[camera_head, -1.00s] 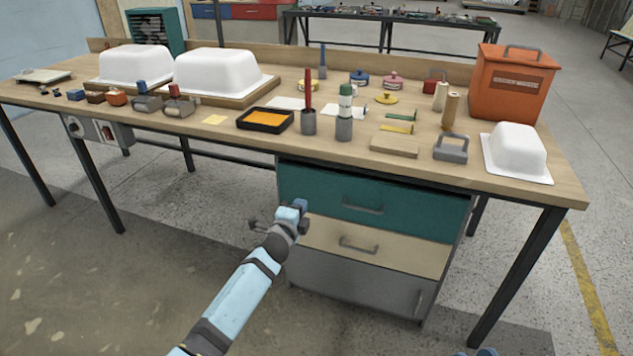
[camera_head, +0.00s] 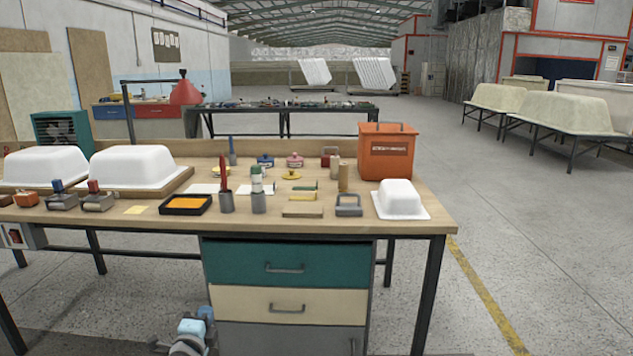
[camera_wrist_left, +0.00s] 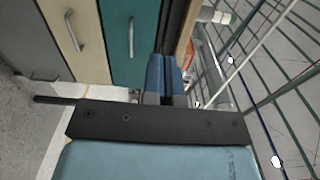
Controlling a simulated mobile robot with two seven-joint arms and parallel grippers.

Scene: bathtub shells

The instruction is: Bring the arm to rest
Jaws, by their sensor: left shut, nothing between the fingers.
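My left gripper (camera_head: 205,314) shows at the bottom of the head view, low in front of the drawer unit below the workbench. In the left wrist view its two blue fingers (camera_wrist_left: 166,75) are pressed together with nothing between them. The arm behind it is mostly cut off by the bottom edge of the head view. My right gripper is in no frame.
The drawer unit has a teal drawer (camera_head: 285,265), a cream drawer (camera_head: 330,304) and a grey one. The workbench (camera_head: 400,226) above holds white tub shells (camera_head: 132,165), an orange box (camera_head: 386,155) and small tools. Open floor (camera_head: 560,300) lies right.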

